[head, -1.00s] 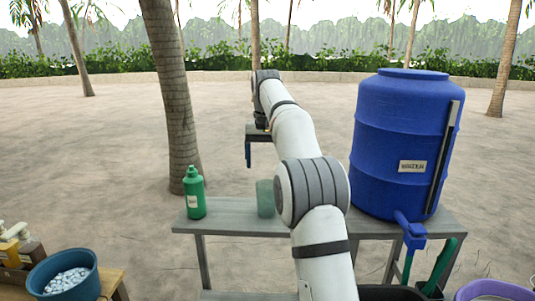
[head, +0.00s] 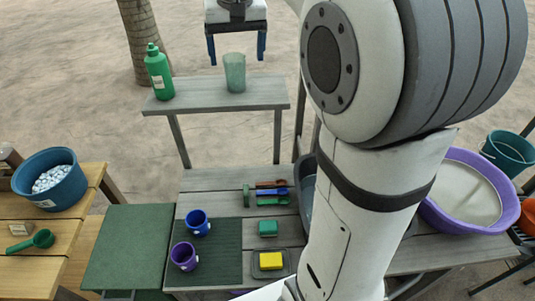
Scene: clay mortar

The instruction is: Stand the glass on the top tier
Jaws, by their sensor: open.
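The glass (head: 235,74) is a translucent pale green tumbler. It stands upright on the grey top tier (head: 215,97), toward its right part. My gripper (head: 237,54) is open, with two blue fingers pointing down, spread wider than the glass. In the picture the fingertips show to the left and right of the glass's rim, apart from it. I cannot tell exactly how far above or behind the glass they are. Nothing is held in the gripper.
A green bottle (head: 159,72) stands at the tier's left end. The lower tier holds a blue cup (head: 198,222), a purple cup (head: 184,256), brushes and a yellow sponge (head: 271,261). A purple basin (head: 468,191) is at right.

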